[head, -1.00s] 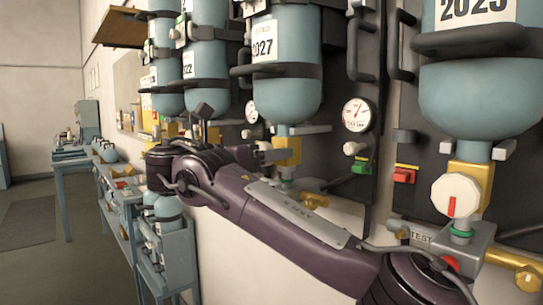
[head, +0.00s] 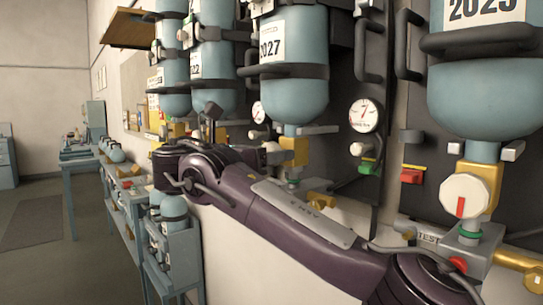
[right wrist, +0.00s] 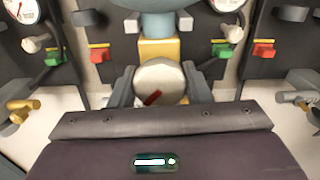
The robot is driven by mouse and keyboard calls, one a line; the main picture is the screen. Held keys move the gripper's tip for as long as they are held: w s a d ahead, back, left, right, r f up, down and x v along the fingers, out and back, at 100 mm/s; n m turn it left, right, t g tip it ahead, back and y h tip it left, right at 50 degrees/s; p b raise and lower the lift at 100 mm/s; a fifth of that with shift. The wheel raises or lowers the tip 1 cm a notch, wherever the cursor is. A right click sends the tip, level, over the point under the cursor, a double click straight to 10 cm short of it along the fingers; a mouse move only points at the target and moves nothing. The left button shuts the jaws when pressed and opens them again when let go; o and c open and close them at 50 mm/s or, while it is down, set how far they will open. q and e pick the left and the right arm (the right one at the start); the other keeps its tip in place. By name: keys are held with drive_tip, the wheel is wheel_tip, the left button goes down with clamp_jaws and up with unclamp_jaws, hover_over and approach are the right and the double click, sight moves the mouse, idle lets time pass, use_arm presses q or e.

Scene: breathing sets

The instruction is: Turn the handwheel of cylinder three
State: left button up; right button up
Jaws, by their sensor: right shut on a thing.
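The handwheel (right wrist: 160,80), a pale round knob with a red mark, sits in front of a yellow valve block (right wrist: 158,48) in the right wrist view. The mark lies at a slant on its lower part. My right gripper (right wrist: 160,90) is shut on it, one finger on each side. In the head view this is at the yellow block (head: 295,152) under the blue cylinder labelled 2027 (head: 293,95), third from the left. There the wheel is largely hidden by my right gripper (head: 268,154). My left gripper is not in view.
A closer cylinder (head: 475,100) at the right has its own white handwheel (head: 466,196) with an upright red mark. A gauge (head: 364,115) and green and red levers are on the dark panel. Blue-grey carts (head: 170,250) stand at lower left beside open floor.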

drive_tip(key=shift+m, duration=0.8)
drive_tip(key=shift+m+b, duration=0.3)
drive_tip(key=shift+m, duration=1.7)
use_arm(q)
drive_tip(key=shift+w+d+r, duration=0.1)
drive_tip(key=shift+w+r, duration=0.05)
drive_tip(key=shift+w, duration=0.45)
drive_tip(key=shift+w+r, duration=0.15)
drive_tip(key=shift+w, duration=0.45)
